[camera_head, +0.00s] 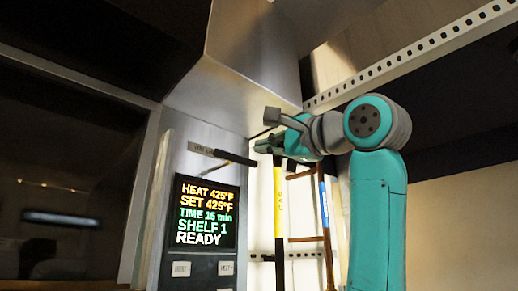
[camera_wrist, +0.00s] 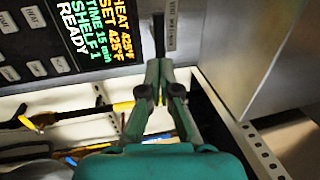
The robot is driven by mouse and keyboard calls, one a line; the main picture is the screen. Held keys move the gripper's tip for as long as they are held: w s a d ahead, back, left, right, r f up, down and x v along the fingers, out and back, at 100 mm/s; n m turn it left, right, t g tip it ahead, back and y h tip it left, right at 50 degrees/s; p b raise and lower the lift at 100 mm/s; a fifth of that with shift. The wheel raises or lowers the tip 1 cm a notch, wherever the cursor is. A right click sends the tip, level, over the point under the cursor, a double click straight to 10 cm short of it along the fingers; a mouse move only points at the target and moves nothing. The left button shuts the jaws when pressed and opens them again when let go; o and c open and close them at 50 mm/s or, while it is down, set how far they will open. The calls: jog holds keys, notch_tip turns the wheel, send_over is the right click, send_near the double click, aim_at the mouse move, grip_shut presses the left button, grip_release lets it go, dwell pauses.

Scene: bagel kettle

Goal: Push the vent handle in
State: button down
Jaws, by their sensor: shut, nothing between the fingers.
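The vent handle (camera_head: 235,157) is a thin dark rod that sticks out to the right from the oven's control panel, beside a small label (camera_head: 203,149). In the wrist view the handle (camera_wrist: 159,36) lies straight ahead of my gripper (camera_wrist: 160,66), next to the vent label (camera_wrist: 171,25). My gripper (camera_head: 259,146) is shut and empty, with its fingertips close to the handle's outer end. I cannot tell whether they touch it. The fingers hide part of what lies behind them in the wrist view.
The oven display (camera_head: 206,213) reads READY, with buttons (camera_head: 181,269) below it. A dark oven window (camera_head: 60,190) is at left. A metal hood (camera_head: 235,60) hangs above. Yellow (camera_head: 279,205) and blue (camera_head: 324,205) poles and a perforated rail (camera_head: 400,55) are near my arm.

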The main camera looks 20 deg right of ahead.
aim_at(226, 154)
jog(key=x, duration=1.2)
jog(key=f+x, duration=0.1)
jog(key=x, duration=0.6)
jog(key=shift+w, duration=0.3)
jog(key=shift+a+f, duration=0.1)
jog(key=shift+f, duration=0.05)
jog(key=shift+f, duration=0.15)
